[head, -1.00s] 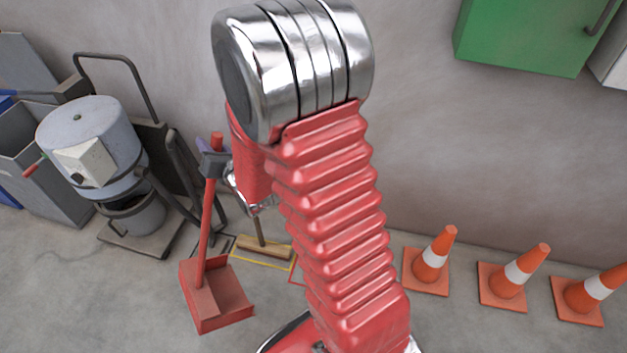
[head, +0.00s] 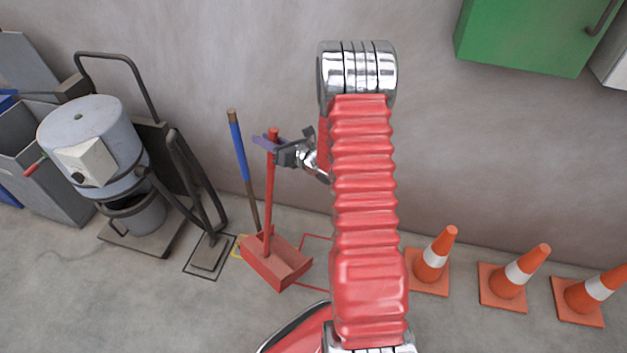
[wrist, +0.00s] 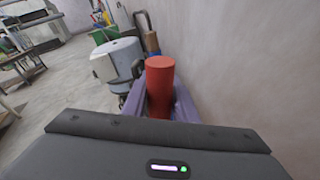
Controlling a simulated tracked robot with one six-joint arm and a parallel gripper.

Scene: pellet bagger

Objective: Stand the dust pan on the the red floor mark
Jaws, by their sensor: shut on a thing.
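The red dust pan (head: 284,262) hangs upright from its long red handle (head: 270,190) in the head view. My gripper (head: 268,143) is shut on the handle near its top. The handle's red end also shows between the purple fingers in the wrist view (wrist: 160,80). The red floor mark (head: 318,238) is a thin outline on the floor by the wall, right of the pan and partly hidden by the pan and my arm. The pan is at the mark's left side; I cannot tell whether it touches the floor.
A broom with a blue handle (head: 239,150) stands against the wall behind the pan, on the yellow mark (head: 236,252). A grey vacuum (head: 95,135) stands left. Orange cones (head: 432,262) line the wall at right. A green cabinet (head: 520,35) hangs above.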

